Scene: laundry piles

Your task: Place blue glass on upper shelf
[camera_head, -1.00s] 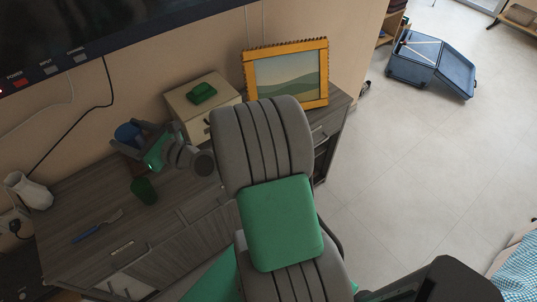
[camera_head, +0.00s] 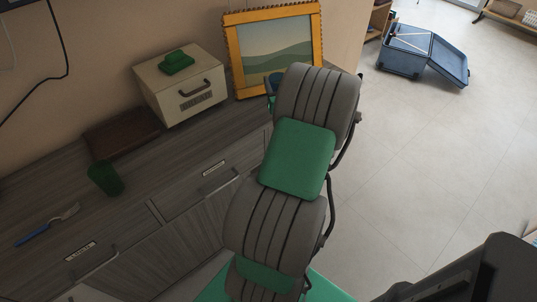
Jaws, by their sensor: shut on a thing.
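The blue glass (camera_head: 273,80) shows only in part at the left edge of my upper arm link, in front of the picture frame. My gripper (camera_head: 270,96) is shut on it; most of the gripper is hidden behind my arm. The glass is held above the right part of the grey wooden dresser top. A wooden shelf unit (camera_head: 378,19) shows in part past the wall corner at the top; whether it is the upper shelf in question I cannot tell.
An open blue suitcase (camera_head: 424,52) lies on otherwise clear floor.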

